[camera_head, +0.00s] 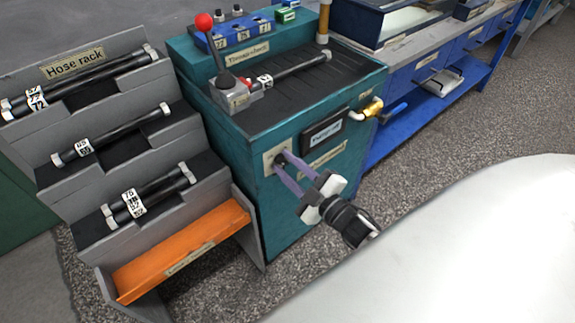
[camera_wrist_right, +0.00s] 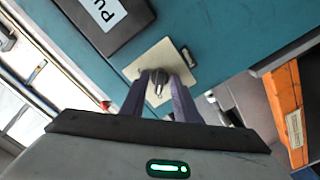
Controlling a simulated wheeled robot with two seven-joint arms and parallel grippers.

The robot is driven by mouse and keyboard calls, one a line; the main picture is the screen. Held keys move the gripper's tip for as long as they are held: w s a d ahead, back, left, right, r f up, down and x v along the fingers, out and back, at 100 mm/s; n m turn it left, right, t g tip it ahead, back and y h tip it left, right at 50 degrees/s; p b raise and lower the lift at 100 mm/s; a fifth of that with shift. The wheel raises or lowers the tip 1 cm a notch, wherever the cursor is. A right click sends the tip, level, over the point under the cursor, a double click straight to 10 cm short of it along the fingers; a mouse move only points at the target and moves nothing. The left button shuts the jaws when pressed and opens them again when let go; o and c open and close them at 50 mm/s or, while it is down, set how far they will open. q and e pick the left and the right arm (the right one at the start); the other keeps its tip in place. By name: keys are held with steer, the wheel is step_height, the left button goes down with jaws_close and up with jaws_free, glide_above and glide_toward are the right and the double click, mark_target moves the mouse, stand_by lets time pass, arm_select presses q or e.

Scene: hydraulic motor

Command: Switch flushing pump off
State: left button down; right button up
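The pump switch is a dark grey rotary knob (camera_wrist_right: 158,82) on a pale square plate (camera_wrist_right: 147,62). In the head view the plate (camera_head: 271,160) is on the front of the teal bench cabinet (camera_head: 282,218). My right gripper (camera_head: 282,160) reaches the plate from the lower right. In the right wrist view its two purple fingers (camera_wrist_right: 160,84) stand on either side of the knob, closed in around it. The fingers partly hide the knob's sides. A dark panel (camera_head: 325,131) beside the plate bears a white label beginning "Pu" in the wrist view. My left gripper is out of view.
A brass fitting (camera_head: 371,107) sticks out of the cabinet front, right of the panel. A red-knobbed lever (camera_head: 204,22) and a hose (camera_head: 290,71) are on the bench top. A grey hose rack (camera_head: 118,62) and orange tray (camera_head: 182,250) stand at the left.

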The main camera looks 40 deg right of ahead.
steer(key=s, duration=1)
steer(key=shift+s+d, duration=0.15)
steer(key=shift+d, duration=0.25)
steer(key=s+a+f+m+g+p, duration=0.1)
steer(key=s+a+f+m+g, duration=0.3)
steer(key=a, duration=0.3)
steer(key=s+a+f+m+g+y+p, duration=0.1)
steer(key=s+a+f+m+g, duration=0.2)
steer(key=s+a+f+g, duration=0.2)
steer(key=a, duration=0.3)
steer(key=shift+s+a+f+m, duration=0.2)
steer(key=shift+s+m, duration=0.05)
steer(key=shift+m, duration=0.15)
